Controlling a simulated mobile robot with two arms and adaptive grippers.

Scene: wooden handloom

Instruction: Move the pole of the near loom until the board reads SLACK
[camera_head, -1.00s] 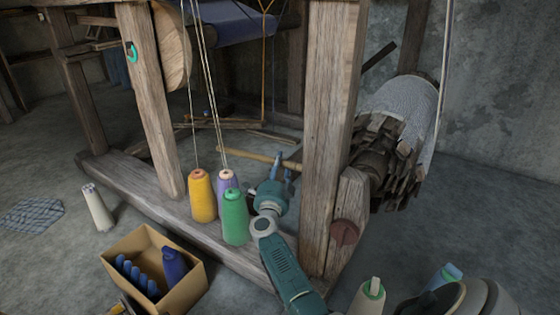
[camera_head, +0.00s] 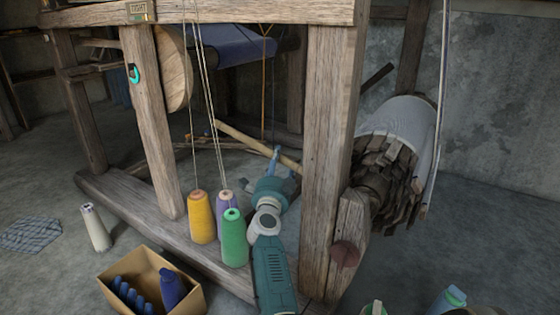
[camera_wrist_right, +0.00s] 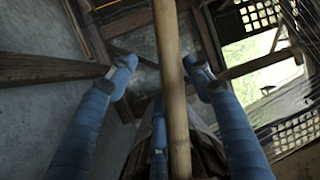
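The near loom's pole (camera_head: 250,142) is a pale wooden rod slanting down to the right behind the front post. The small board (camera_head: 141,10) on the top beam reads TIGHT. My right gripper (camera_head: 277,163) is at the pole, behind the thread cones. In the right wrist view, the pole (camera_wrist_right: 172,75) runs between the blue fingers of my right gripper (camera_wrist_right: 160,80). The fingers stand apart, with a clear gap on the left and little on the right. Contact cannot be told. My left gripper is out of view.
Yellow (camera_head: 201,218), purple (camera_head: 226,200) and green (camera_head: 234,240) thread cones stand on the lower beam beside my right arm. A thick post (camera_head: 328,150) rises to its right. A cardboard box (camera_head: 185,303) with blue spools and a white cone (camera_head: 96,228) are on the floor.

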